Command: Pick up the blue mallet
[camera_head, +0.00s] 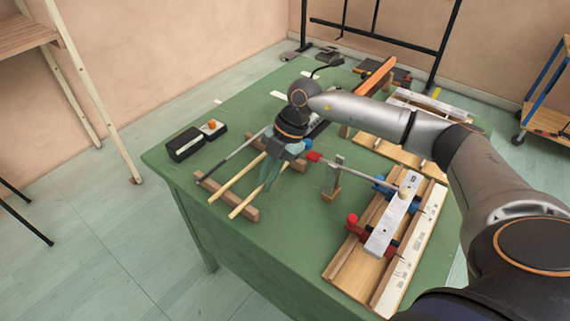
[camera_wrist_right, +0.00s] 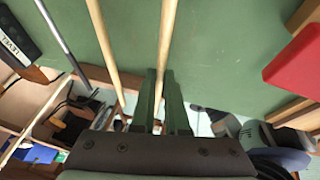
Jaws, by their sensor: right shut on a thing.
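The blue mallet shows its blue head (camera_head: 306,143) just right of my right gripper. In the right wrist view the handle (camera_wrist_right: 166,45) passes between the fingertips (camera_wrist_right: 162,78). Part of the handle is hidden behind the gripper. I cannot tell whether the mallet still rests on the rack. My left gripper is not in view.
Another wooden stick (camera_head: 232,182) and a grey metal rod (camera_head: 230,158) lie left of the handle. A red mallet head (camera_head: 314,156) is close on the right.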

